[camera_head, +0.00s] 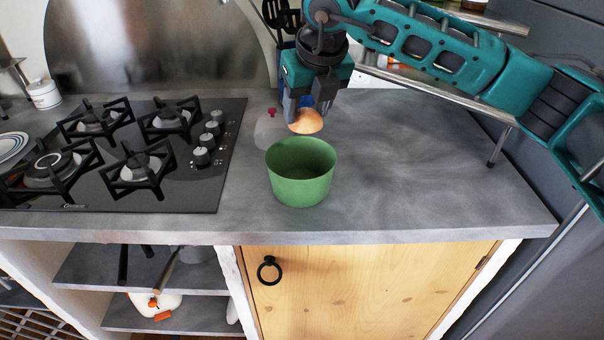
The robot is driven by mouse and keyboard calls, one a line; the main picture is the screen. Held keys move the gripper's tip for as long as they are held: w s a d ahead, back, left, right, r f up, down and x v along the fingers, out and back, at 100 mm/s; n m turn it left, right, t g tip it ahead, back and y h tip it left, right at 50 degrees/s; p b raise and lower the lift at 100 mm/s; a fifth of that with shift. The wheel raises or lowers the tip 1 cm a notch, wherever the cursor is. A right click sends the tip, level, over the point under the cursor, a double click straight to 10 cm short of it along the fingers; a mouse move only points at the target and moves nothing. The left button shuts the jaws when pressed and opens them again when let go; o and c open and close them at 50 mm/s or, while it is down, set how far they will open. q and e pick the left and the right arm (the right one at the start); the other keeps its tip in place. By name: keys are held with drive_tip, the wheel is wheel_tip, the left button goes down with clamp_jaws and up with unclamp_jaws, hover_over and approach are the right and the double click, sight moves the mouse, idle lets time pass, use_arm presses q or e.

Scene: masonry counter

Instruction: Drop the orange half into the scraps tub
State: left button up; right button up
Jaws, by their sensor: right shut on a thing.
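The orange half (308,122) is held in my right gripper (304,112), its rounded peel side showing. The gripper points down and is shut on it. The green scraps tub (301,188) stands upright on the grey counter, close to its front edge. The orange half appears above and slightly behind the tub's back rim in the picture, apart from it. The visible part of the tub's inside looks empty. My left gripper is not in view.
A gas hob (128,190) with several burners and knobs lies left of the tub. A greyish translucent object with a pink top (271,128) stands behind the tub. Black utensils (278,14) rise at the back. The counter right of the tub (430,185) is clear.

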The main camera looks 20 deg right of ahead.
drive_tip(key=shift+f+b, duration=0.8)
drive_tip(key=shift+f, duration=1.2)
drive_tip(key=o, duration=1.1)
drive_tip(key=shift+o, duration=0.2)
drive_tip(key=v, duration=1.3)
drive_tip(key=shift+b, duration=0.3)
drive_tip(key=shift+w, duration=0.15)
